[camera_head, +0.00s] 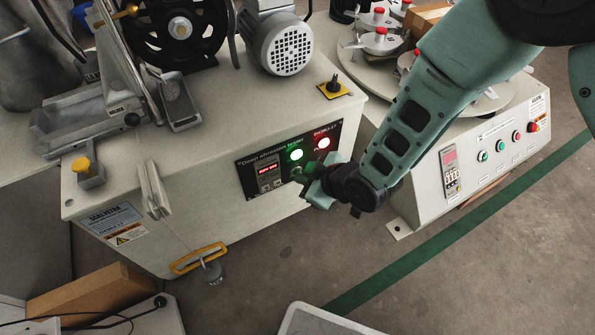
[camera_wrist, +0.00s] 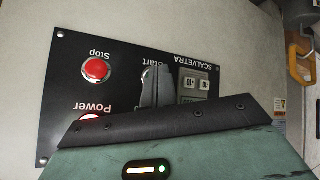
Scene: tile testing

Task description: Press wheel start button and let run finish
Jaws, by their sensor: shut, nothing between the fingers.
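The deep abrasion tester (camera_head: 215,195) has a black control panel (camera_head: 246,172) on its front. A green light (camera_head: 296,154) and a red light (camera_head: 323,143) glow on the panel. My gripper (camera_head: 299,173) is shut and empty, its tips at the panel just below the green light. In the wrist view, where the panel appears upside down, the closed fingers (camera_wrist: 157,82) lie over the spot beside the "Start" label and hide that button. Whether they touch it, I cannot tell. The red Stop button (camera_wrist: 97,69) is clear beside them. The Power light (camera_wrist: 90,117) glows, partly covered.
A red-digit display (camera_head: 268,170) is lit on the panel. A black wheel (camera_head: 205,35) and motor (camera_head: 284,45) sit on top. A second machine (camera_head: 480,150) with a round table stands right. A yellow handle (camera_head: 199,258) with a weight hangs at the front.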

